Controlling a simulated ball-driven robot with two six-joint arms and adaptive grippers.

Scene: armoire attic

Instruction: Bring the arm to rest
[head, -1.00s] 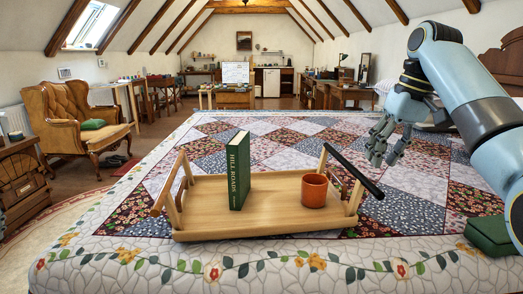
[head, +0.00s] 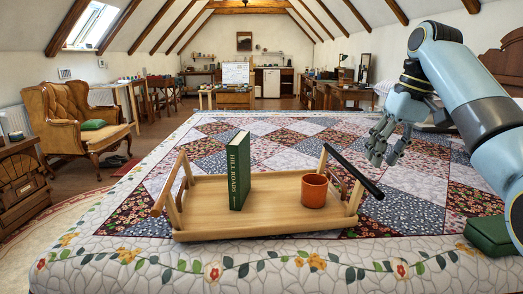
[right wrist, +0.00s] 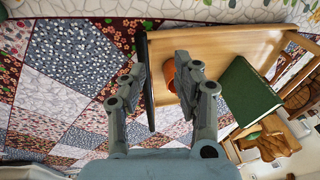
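My right arm (head: 470,100) comes in from the right in the head view. Its gripper (head: 383,152) hangs over the patchwork quilt, to the right of and behind the tray. In the right wrist view the gripper (right wrist: 165,82) has its fingers apart with nothing held between them. A wooden tray (head: 270,222) with side handles lies on the bed. A green book (head: 239,172) stands upright in it, and an orange cup (head: 314,190) stands near its right end. The book (right wrist: 245,92) and part of the cup (right wrist: 170,75) also show in the right wrist view. My left gripper is out of view.
The quilt (head: 410,215) is clear around the tray. A dark green box (head: 489,235) lies at the bed's right edge, near my arm. A brown armchair (head: 83,122) stands left of the bed, with a wooden cabinet (head: 22,185) in front of it.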

